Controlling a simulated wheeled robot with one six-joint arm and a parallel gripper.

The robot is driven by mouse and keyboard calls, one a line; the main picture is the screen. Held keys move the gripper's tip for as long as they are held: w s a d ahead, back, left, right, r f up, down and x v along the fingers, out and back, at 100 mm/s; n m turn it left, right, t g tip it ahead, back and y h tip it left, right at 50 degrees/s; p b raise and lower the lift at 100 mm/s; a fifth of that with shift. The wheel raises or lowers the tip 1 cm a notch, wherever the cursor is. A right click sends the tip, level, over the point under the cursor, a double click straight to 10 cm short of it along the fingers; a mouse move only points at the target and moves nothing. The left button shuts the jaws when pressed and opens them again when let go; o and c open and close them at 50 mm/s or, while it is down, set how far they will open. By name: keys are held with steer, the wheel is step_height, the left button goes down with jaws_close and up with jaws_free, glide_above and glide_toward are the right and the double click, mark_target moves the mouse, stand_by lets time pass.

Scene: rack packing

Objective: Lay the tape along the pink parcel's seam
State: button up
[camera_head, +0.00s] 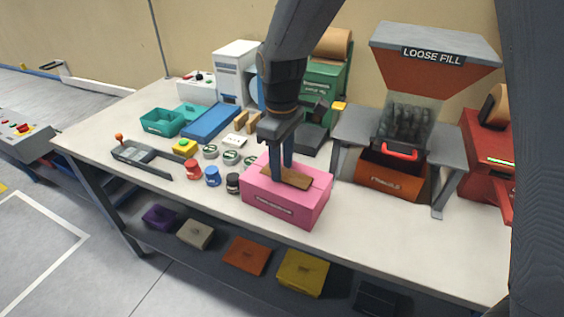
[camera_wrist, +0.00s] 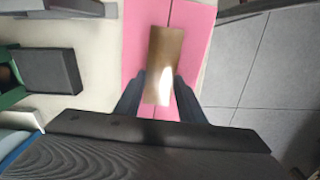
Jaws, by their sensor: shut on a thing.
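The pink parcel (camera_head: 270,207) sits near the table's front edge, its top face up. A dark seam line runs across its top and shows in the wrist view (camera_wrist: 171,12). A brown strip of tape (camera_head: 295,182) is over the parcel's top; in the wrist view the tape (camera_wrist: 164,50) covers part of the seam and is slightly tilted to it. My gripper (camera_head: 282,163) is shut on the tape, one finger at each long side. I cannot tell whether the tape's underside touches the parcel. The seam under the tape is hidden.
Small red, blue and black containers (camera_head: 212,176) stand just left of the parcel. The loose fill hopper (camera_head: 436,57) stands behind to the right, over an orange bin (camera_head: 388,178). The white tabletop (camera_head: 400,240) right of the parcel is clear.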

steer(key=o, duration=1.1)
step_height(320, 180, up, 8)
steer(key=f+b, duration=0.1)
steer(key=b, duration=0.1)
steer(key=s+d+f+m, duration=0.2)
steer(key=s+d+m, duration=0.1)
steer(key=d, duration=0.5)
steer(key=s+d+f+m, duration=0.3)
steer(key=s+d+m, duration=0.1)
steer(key=d, duration=0.3)
steer(key=s+d+f+m+t, duration=0.1)
steer(key=s+d+f+m, duration=0.2)
steer(key=d+m, duration=0.3)
steer(key=d, duration=0.2)
steer(key=shift+s+d+f, duration=0.15)
steer(key=shift+s+d, duration=0.05)
steer(key=shift+d, duration=0.1)
